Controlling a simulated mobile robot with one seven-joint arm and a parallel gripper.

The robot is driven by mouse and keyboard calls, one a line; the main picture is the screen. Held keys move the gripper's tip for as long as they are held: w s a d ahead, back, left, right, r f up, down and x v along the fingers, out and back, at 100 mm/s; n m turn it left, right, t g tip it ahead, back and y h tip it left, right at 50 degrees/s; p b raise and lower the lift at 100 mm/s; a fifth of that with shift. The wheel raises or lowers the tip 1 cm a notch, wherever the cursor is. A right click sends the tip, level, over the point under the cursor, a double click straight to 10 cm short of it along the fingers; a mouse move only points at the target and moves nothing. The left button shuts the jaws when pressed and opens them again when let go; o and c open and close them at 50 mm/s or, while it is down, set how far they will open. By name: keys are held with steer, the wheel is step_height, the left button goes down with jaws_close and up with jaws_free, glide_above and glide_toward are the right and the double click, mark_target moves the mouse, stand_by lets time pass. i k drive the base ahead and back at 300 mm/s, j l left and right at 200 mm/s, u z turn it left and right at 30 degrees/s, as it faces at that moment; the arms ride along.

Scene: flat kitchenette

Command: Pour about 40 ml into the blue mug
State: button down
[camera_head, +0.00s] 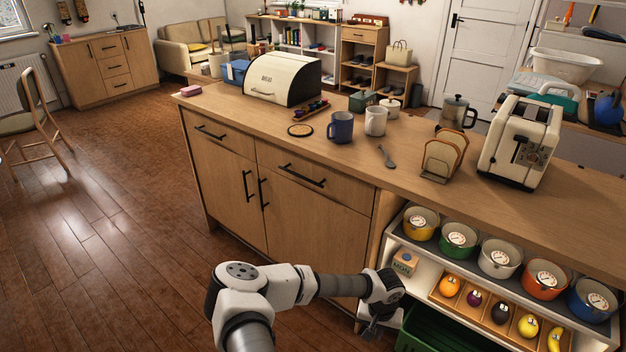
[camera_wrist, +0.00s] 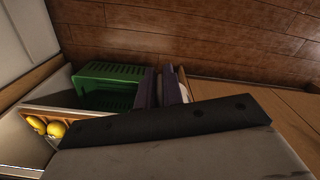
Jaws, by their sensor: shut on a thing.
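The blue mug (camera_head: 341,128) stands upright on the wooden counter, left of a white mug (camera_head: 376,121). I cannot see into it. My gripper (camera_head: 380,316) is low in front of the counter, below its top and well away from the mug, near the left end of the open shelf. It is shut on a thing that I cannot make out. In the wrist view a pale block with a dark edge fills the foreground, with dark upright parts (camera_wrist: 160,88) behind it. A metal pot with a dark handle (camera_head: 455,112) stands further back on the counter.
A round coaster (camera_head: 300,130), a spoon (camera_head: 387,156), a toast rack (camera_head: 442,157) and a toaster (camera_head: 520,142) are on the counter. The bread bin (camera_head: 284,79) is at the left. The shelf below holds several coloured pots, fruit and a green crate (camera_head: 440,332).

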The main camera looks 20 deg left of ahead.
mark_target(342, 124)
steer(key=u, duration=1.2)
steer(key=i+l, duration=0.15)
steer(key=l, duration=0.2)
steer(key=i+l, duration=0.2)
steer(key=l, duration=0.15)
steer(key=i+l, duration=0.15)
steer(key=l, duration=0.15)
steer(key=i+l, duration=0.2)
steer(key=l, duration=0.15)
